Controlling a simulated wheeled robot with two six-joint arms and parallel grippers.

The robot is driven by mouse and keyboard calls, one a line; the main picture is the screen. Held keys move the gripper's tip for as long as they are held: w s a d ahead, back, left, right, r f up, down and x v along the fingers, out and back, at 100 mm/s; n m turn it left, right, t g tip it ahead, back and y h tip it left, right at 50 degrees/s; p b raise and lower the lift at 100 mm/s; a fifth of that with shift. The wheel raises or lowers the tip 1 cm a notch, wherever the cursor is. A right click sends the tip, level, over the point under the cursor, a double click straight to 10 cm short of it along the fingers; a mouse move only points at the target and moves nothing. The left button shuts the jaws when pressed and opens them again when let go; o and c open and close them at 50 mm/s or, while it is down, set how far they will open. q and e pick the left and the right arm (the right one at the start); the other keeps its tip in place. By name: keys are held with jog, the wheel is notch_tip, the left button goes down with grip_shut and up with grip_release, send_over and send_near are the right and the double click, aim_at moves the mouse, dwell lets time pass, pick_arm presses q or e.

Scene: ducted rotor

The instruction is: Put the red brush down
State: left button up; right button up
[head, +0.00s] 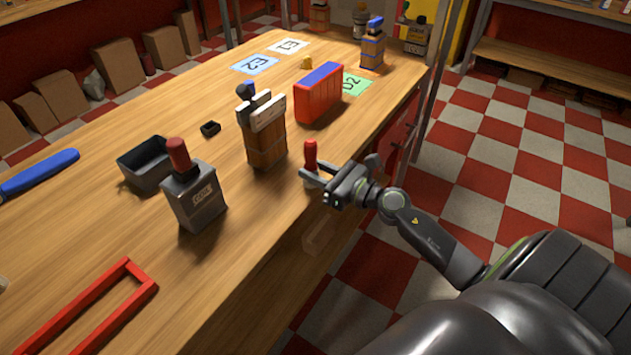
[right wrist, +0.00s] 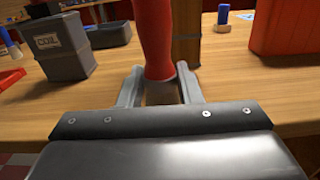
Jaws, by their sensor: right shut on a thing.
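The red brush (head: 310,154) is upright in my right gripper (head: 316,176), close above or at the wooden table's front edge. In the right wrist view the red handle (right wrist: 154,40) stands between the two grey fingers of the right gripper (right wrist: 160,88), which are shut on it. The brush's lower end is hidden behind the fingers and the gripper body, so I cannot tell whether it touches the table (head: 110,238). My left gripper is not in view.
A red box with a blue top (head: 318,98) stands behind. A black tray (head: 143,172) and a red frame (head: 92,318) are further left. Bare wood lies between them.

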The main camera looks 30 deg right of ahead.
jog(key=shift+f, duration=0.85)
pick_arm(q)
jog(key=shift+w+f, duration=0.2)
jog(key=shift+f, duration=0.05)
pick_arm(e)
jog(key=shift+f+b, duration=0.1)
jog(key=shift+b, duration=0.25)
jog(key=o, duration=1)
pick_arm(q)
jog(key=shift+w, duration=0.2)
